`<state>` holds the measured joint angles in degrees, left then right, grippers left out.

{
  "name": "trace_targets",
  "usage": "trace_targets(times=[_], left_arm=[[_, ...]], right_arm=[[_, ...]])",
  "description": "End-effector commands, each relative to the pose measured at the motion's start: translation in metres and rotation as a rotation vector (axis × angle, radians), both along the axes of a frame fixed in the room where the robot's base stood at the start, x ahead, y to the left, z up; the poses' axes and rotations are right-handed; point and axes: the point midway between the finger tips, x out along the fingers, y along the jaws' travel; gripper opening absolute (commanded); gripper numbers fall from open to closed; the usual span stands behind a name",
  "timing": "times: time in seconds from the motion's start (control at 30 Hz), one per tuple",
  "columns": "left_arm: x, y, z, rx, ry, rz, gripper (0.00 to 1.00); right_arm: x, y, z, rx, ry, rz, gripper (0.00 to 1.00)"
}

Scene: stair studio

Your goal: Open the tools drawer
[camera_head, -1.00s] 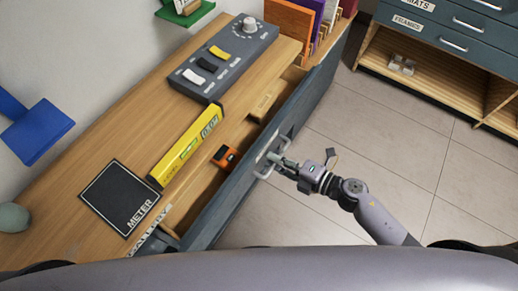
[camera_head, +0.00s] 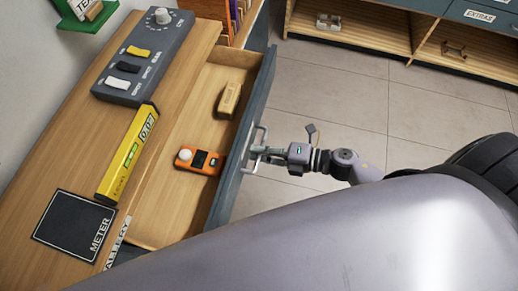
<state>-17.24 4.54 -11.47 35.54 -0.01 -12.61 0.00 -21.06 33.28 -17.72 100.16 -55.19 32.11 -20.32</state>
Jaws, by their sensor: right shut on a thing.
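The drawer (camera_head: 205,85) is pulled well out from the wooden bench, with its wooden inside showing. Its blue-grey front (camera_head: 238,148) carries a metal bar handle (camera_head: 255,150). My right gripper (camera_head: 261,151) is shut on that handle, its arm coming in from the right. Inside the drawer lie an orange meter (camera_head: 199,160) with a white dome and a tan block (camera_head: 229,99). A drawer label is not readable from here. My left gripper is not in view.
On the bench top are a grey switch panel (camera_head: 145,58), a yellow level (camera_head: 128,152) and a black mat marked METER (camera_head: 74,225). Upright folders stand behind the drawer. Low cabinets (camera_head: 350,32) stand at the back. Tiled floor (camera_head: 345,100) between is clear.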

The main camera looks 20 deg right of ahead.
Motion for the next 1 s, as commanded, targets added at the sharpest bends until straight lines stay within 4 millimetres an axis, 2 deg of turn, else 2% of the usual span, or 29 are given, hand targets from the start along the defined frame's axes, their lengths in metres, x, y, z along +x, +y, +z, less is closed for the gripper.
trace_targets(times=[0.03,0.07,0.2,0.57,0.67,1.0], left_arm=[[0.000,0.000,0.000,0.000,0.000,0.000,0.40],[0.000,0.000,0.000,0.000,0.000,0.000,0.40],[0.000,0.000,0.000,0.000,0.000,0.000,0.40],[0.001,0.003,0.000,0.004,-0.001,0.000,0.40],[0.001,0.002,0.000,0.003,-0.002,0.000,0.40],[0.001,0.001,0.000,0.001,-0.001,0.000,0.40]], right_arm=[[0.000,0.000,0.000,-0.001,0.001,0.000,0.00],[0.000,0.000,0.000,-0.001,0.001,0.000,0.10],[0.000,0.000,0.000,-0.001,0.001,0.000,0.18],[-0.004,-0.005,0.001,-0.001,0.002,0.000,0.18],[-0.012,-0.016,0.002,-0.002,0.004,0.000,0.18],[-0.053,-0.072,0.017,-0.002,0.005,-0.002,0.18]])
